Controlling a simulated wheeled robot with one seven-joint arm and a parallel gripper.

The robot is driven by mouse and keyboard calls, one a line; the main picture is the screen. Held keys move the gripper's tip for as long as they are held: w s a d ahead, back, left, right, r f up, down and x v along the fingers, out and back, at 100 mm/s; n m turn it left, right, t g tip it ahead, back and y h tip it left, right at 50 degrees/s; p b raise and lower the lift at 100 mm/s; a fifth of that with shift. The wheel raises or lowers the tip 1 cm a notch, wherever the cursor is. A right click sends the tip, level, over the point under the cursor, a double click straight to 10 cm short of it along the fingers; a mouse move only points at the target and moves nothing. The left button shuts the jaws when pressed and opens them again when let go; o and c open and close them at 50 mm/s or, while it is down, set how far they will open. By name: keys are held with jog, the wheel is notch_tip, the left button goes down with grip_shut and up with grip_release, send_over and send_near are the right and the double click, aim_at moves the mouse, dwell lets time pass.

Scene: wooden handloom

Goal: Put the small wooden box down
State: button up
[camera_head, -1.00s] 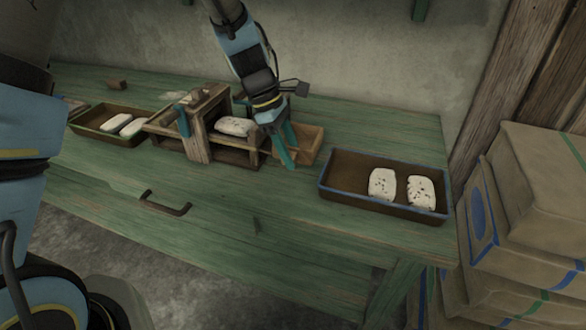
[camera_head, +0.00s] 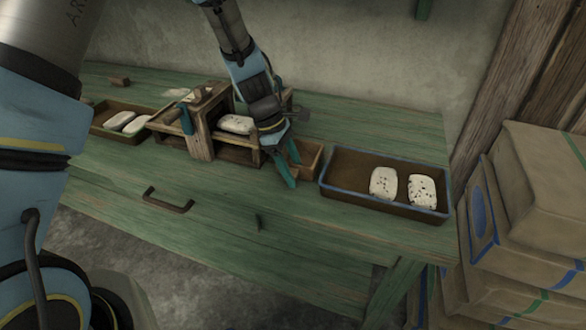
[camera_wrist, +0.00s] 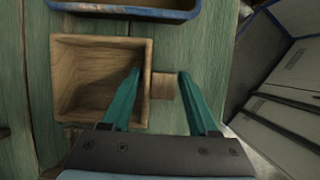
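The small wooden box (camera_head: 309,158) is an open-topped, empty box that appears to rest upright on the green bench (camera_head: 215,240), left of the blue-rimmed tray. In the wrist view the box (camera_wrist: 88,80) shows from above, with a short wooden block (camera_wrist: 164,87) like a handle on its right side. My gripper (camera_wrist: 160,74) is open, with teal fingers on either side of this handle and a gap showing. The left finger overlaps the box's right wall in that view. In the head view my gripper (camera_head: 291,166) points down and hides the box's left part.
The blue-rimmed tray (camera_head: 345,196) holds two speckled pale blocks. A wooden press-like frame (camera_head: 202,140) with another pale block stands close on the left. A further tray (camera_head: 108,133) is at far left. Cardboard boxes (camera_head: 530,200) are stacked at right.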

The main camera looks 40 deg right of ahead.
jog(key=shift+o, duration=1.2)
jog(key=b+v, duration=0.1)
jog(key=v, duration=1.1)
jog(key=shift+r+b, duration=0.15)
jog(key=shift+b, duration=0.25)
